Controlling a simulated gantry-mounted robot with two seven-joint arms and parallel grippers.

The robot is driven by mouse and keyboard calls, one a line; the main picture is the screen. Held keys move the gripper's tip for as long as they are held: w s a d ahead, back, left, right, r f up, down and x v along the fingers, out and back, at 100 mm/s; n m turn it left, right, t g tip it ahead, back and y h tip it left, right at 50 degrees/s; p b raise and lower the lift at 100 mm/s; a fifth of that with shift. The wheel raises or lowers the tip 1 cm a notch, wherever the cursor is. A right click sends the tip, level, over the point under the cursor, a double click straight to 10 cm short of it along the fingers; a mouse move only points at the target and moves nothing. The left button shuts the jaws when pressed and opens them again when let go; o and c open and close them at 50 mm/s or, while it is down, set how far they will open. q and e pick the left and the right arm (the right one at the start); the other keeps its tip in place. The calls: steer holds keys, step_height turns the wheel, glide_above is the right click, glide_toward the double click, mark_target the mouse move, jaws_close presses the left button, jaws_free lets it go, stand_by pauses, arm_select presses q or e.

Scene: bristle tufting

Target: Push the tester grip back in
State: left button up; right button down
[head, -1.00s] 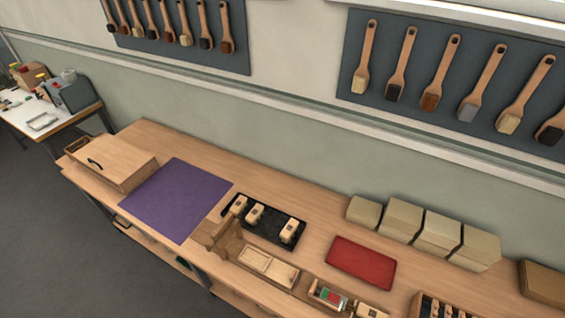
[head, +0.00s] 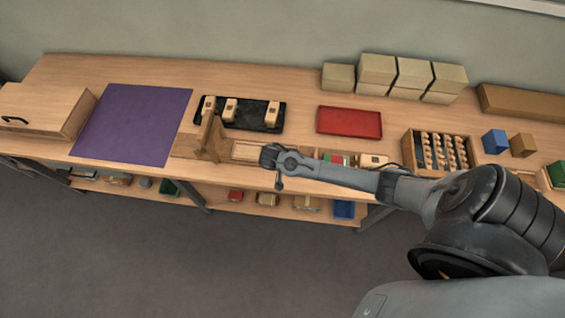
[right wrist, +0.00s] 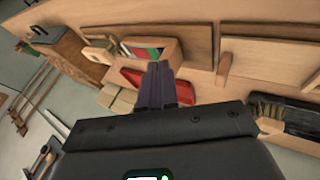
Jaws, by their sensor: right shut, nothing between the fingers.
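The tester appears to be the wooden fixture (head: 208,138) with upright boards and a long low base (head: 250,151) at the front of the bench. I cannot pick out its grip for certain; my right arm covers part of that area. My right gripper (head: 269,156) hovers over the right end of the base. In the right wrist view, its dark fingers (right wrist: 165,85) are shut together with nothing between them. Pale wooden boards of a fixture (right wrist: 250,70) show to their right there, apart from the fingers. My left gripper is not in view.
A red tray (head: 349,122) is at right, a purple mat (head: 135,125) at left. Several cream boxes (head: 377,69) stand at the back. A wooden rack (head: 411,150) sits further right.

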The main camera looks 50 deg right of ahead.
steer(key=w+d+r+t, duration=0.1)
steer(key=w+d+r, duration=0.1)
steer(key=w, duration=0.2)
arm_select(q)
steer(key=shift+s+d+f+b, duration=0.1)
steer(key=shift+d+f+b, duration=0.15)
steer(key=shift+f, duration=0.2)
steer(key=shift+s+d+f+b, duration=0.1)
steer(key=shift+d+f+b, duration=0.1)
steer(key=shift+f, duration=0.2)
arm_select(e)
steer(key=x, duration=0.9)
steer(key=shift+d+f, duration=0.2)
steer(key=shift+f, duration=0.1)
steer(key=shift+s+d+r+p, duration=0.25)
steer(key=shift+s+p, duration=0.15)
steer(key=shift+p, duration=0.5)
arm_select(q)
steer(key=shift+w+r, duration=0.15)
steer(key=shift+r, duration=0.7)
arm_select(e)
steer(key=shift+s+d+f, duration=0.1)
steer(key=shift+s+f, duration=0.05)
steer(key=shift+f, duration=0.1)
steer(key=shift+r, duration=0.1)
